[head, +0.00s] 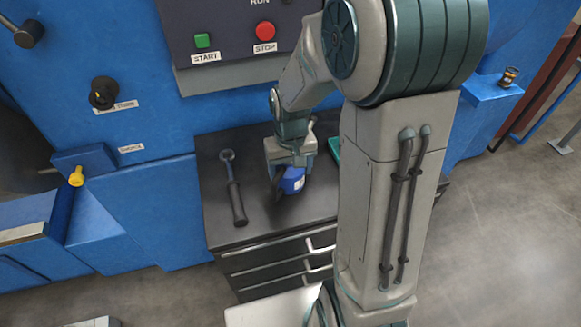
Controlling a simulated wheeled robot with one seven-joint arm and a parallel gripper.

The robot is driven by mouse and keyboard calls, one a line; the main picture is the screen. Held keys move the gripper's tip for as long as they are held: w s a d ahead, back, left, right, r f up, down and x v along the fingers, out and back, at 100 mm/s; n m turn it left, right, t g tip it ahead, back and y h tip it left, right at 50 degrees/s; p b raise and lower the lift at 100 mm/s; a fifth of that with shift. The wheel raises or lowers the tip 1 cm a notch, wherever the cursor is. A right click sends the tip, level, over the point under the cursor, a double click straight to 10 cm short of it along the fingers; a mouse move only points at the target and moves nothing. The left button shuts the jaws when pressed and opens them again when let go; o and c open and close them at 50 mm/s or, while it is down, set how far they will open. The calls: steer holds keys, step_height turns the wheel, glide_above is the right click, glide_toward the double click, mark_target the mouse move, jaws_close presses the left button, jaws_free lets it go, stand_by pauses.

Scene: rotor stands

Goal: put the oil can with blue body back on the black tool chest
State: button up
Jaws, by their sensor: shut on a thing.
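The black tool chest (220,205) stands in front of the blue machine, with its drawers facing me. My gripper (290,165) points down over the chest top and is shut on the oil can with blue body (292,181). The can looks tilted, with its upper part hidden by my gripper. It is at or just above the chest top; I cannot tell whether it touches.
A dark ratchet wrench (234,190) lies on the chest top, left of the can. A green object (334,147) shows partly behind my arm. The blue machine (140,60) rises behind. A small jar (509,76) stands on a blue ledge at right.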

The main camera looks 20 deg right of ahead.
steer(key=shift+f, duration=0.2)
steer(key=o, duration=1.5)
steer(key=shift+c, duration=0.2)
steer(key=shift+r, duration=0.1)
step_height(320, 180, up, 12)
steer(key=shift+s+r+b, duration=0.1)
steer(key=shift+b, duration=0.45)
steer(key=s+r+t, duration=0.2)
steer(key=s+t, duration=0.1)
steer(key=s, duration=1)
steer(key=shift+t, duration=0.4)
